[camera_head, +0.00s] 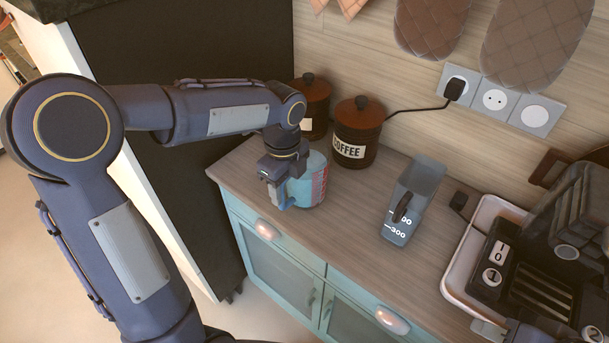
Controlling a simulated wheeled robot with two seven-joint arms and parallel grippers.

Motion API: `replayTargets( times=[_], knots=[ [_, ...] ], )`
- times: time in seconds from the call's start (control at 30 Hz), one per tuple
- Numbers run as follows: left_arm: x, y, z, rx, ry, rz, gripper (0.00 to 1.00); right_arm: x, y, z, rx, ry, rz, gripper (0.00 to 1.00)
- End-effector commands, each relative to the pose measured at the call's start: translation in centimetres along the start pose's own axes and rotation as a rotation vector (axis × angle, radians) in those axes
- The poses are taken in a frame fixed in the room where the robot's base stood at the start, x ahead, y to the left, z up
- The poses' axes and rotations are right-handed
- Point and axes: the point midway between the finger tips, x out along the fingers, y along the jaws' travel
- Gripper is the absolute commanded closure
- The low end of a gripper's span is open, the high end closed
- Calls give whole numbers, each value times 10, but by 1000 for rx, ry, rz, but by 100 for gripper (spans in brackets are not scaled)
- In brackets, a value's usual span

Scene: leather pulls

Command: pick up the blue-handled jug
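A light-blue jug (313,184) with a red-and-white patch stands upright on the counter, at its left end. My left gripper (277,196) points down at the jug's left front side, overlapping it in view. The gripper hides most of the handle side. I cannot tell whether the fingers are around the handle or closed on it. A second, grey-blue measuring jug (402,226) with a dark handle and white marks stands to the right, apart from the gripper. A grey-blue part at the bottom right edge may belong to my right gripper (489,329); its fingers are not clear.
Two dark canisters with brown lids, one marked COFFEE (356,143), stand close behind the light-blue jug. A dark appliance (535,285) on a pale tray (458,262) fills the right end. The wooden counter (350,220) is bare between the jugs.

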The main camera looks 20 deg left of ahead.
Motion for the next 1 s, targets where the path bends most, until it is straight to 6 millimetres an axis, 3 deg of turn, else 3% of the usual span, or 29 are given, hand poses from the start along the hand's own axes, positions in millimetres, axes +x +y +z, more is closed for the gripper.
replayTargets(
  times=[0.03,0.23,0.7,1.0],
  knots=[
    [0,0,0,0,0,2,75,0,0,0,0,0,0,64],
    [0,1,0,0,0,2,100,0,0,0,0,0,0,64],
    [-4,-1,0,0,-1,-4,100,0,0,0,0,0,0,64],
    [-18,-1,0,0,-2,-6,100,-1,0,-1,0,0,0,64]
  ],
)
